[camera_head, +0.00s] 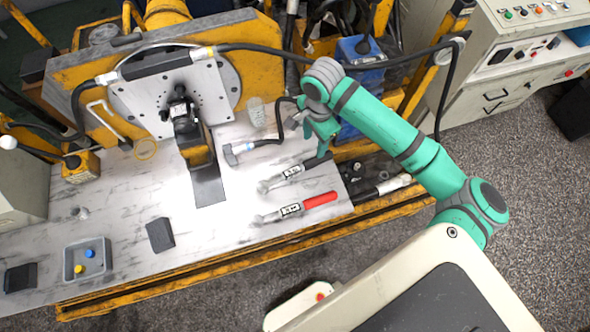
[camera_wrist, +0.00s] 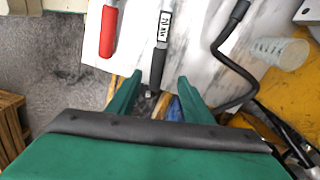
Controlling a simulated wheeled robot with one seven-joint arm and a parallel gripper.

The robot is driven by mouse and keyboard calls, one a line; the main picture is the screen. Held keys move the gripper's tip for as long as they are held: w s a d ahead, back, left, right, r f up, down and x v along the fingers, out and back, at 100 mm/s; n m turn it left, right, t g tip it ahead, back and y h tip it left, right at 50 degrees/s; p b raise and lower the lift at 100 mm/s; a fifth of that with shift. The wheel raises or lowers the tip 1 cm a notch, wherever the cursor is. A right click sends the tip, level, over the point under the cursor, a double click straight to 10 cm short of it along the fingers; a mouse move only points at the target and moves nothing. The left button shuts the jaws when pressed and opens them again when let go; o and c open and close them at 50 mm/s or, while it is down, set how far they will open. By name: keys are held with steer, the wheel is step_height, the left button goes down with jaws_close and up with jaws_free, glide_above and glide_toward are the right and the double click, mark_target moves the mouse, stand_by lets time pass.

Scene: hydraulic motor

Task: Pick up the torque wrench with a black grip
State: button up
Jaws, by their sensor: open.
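The torque wrench with a black grip (camera_head: 293,172) lies on the white worktop, its black handle pointing right. In the wrist view its black grip (camera_wrist: 157,70) lies ahead of my fingers, with the pale labelled shaft beyond. My gripper (camera_head: 320,145) is above the handle end of this wrench. In the wrist view my gripper (camera_wrist: 158,84) is open, and the end of the black grip shows in line with the gap between its fingers. Nothing is held. I cannot tell the exact height above the grip.
A torque wrench with a red grip (camera_head: 300,207) lies parallel, nearer the table's front edge. A grey tray (camera_head: 87,259) and black block (camera_head: 160,235) are further left.

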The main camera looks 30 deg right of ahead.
mark_target(311, 161)
steer(key=f, duration=1)
steer(key=shift+s+a+f, duration=0.2)
steer(key=shift+a+f, duration=0.1)
steer(key=shift+f, duration=0.1)
steer(key=shift+c, duration=0.7)
steer(key=c, duration=1)
jaws_close()
steer(key=shift+r, duration=0.15)
